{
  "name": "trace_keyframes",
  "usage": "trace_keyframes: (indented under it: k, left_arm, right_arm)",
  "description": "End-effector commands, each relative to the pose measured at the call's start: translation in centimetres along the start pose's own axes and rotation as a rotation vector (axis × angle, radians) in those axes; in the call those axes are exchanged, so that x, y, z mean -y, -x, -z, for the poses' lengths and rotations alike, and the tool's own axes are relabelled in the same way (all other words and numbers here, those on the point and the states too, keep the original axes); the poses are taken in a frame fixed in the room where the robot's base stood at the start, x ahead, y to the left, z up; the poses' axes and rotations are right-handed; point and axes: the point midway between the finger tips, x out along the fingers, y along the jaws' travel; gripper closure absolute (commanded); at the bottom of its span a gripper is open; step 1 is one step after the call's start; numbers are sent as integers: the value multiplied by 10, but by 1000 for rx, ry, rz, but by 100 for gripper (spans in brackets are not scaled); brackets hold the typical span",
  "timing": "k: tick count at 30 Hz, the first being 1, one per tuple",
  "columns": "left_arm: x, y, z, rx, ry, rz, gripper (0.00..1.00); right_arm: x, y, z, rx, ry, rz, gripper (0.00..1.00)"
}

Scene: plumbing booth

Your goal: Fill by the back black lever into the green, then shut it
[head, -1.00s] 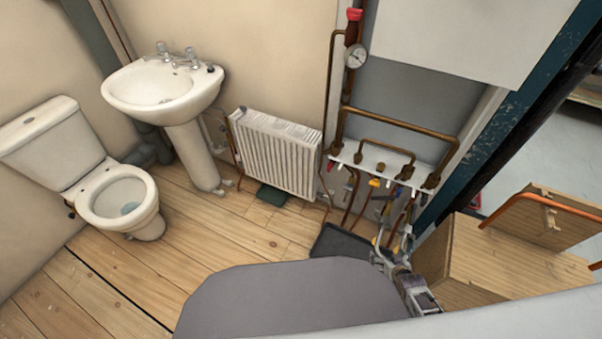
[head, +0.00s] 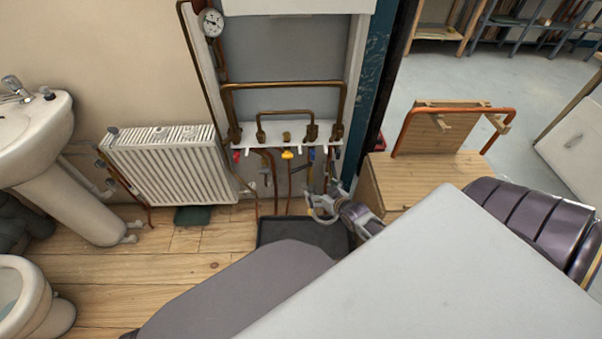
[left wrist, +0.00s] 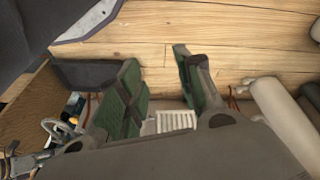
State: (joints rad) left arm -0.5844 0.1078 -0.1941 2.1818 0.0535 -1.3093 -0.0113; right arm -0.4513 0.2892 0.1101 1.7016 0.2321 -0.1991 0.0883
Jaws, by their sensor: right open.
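The round pressure gauge (head: 211,22) hangs on the pipe at the upper left of the pipe board; its needle and green zone are too small to read. Under the white manifold shelf (head: 280,130) sits a row of small valve handles: a red one (head: 237,155), a yellow one (head: 287,155) and a blue one (head: 311,153). I cannot clearly make out the back black lever. My right gripper (head: 322,207) is open and low, below the shelf's right end, apart from the handles. My left gripper (left wrist: 160,88) is open and empty in the left wrist view, above the floor.
A black tray (head: 275,232) lies on the floor under the pipes. A white radiator (head: 175,172) stands left of the board, and a wooden box (head: 372,190) is close on the right of my right gripper. Thin copper pipes run down behind the gripper.

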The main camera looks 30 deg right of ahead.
Motion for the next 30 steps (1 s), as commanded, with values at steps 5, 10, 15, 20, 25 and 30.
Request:
trace_keyframes:
  k: [5, 10, 15, 20, 25, 30]
  left_arm:
    - [-2, 9, 1, -11, -3, -5, 64]
    - [-3, 18, 1, -17, -6, -8, 64]
    - [-4, 23, 1, -17, -7, -10, 64]
    - [-4, 24, 2, -17, -7, -10, 64]
    - [-4, 23, 2, -18, -7, -10, 64]
    - [-4, 24, 2, -21, -7, -10, 64]
  right_arm:
    - [-2, -5, 15, -54, -3, 5, 0]
    - [-2, -5, 27, -87, -4, 9, 0]
    - [-2, -4, 33, -100, -4, 10, 0]
    - [-2, -4, 34, -100, -4, 10, 0]
    - [-2, -4, 33, -100, -4, 10, 0]
    - [-2, -7, 33, -99, -4, 10, 0]
